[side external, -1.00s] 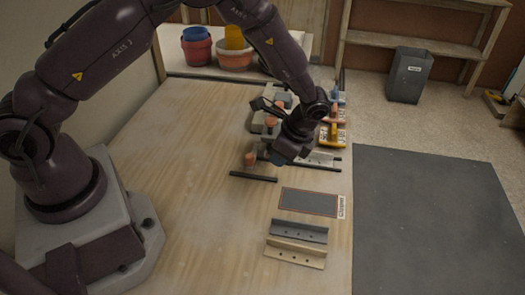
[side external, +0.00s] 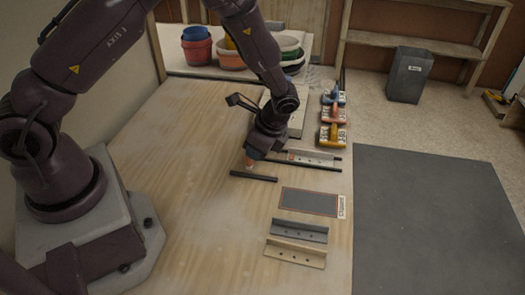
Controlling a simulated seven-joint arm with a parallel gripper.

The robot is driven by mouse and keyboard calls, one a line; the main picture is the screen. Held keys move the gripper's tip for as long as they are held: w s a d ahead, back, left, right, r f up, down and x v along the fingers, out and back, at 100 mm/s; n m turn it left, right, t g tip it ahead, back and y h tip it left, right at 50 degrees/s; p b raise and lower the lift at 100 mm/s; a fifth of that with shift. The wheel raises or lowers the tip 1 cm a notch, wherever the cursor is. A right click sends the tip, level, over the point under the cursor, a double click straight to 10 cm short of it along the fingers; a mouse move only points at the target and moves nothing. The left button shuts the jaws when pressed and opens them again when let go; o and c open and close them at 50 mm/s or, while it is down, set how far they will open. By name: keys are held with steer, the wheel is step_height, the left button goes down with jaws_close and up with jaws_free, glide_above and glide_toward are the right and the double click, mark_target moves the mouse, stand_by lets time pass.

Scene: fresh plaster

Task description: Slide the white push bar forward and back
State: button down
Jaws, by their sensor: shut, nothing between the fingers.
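The white push bar (side external: 313,158) is a pale angled strip with several holes. It lies between thin black rails on the wooden table, at centre right in the side external view. My gripper (side external: 254,153) points down, shut and empty, to the left of the bar. Its fingertips are dark and small, beside a copper-coloured knob (side external: 249,163); I cannot tell whether they touch it. The wrist hides part of the rails and anything behind it.
A black rail (side external: 254,176) lies nearest. In front are a grey panel (side external: 309,201), a grey angle strip (side external: 299,231) and a tan angle strip (side external: 295,252). Blue, red and yellow-handled tools (side external: 332,130) stand at the back right. The table's left part is clear.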

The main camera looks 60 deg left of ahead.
steer(key=shift+a+f, duration=0.1)
steer(key=shift+w+d, duration=0.1)
steer(key=shift+d, duration=0.1)
steer(key=w+d, duration=0.1)
steer(key=w+d+r, duration=0.1)
steer(key=d, duration=0.1)
steer(key=shift+w+d, duration=0.2)
steer(key=shift+d, duration=0.05)
steer(key=w+d+f+v, duration=0.1)
steer(key=v, duration=0.9)
steer(key=x, duration=0.9)
steer(key=shift+s+f, duration=0.1)
steer(key=a, duration=0.1)
steer(key=s+a, duration=0.1)
steer(key=shift+s+a+f, duration=0.3)
steer(key=shift+s+a, duration=0.35)
steer(key=shift+a, duration=0.15)
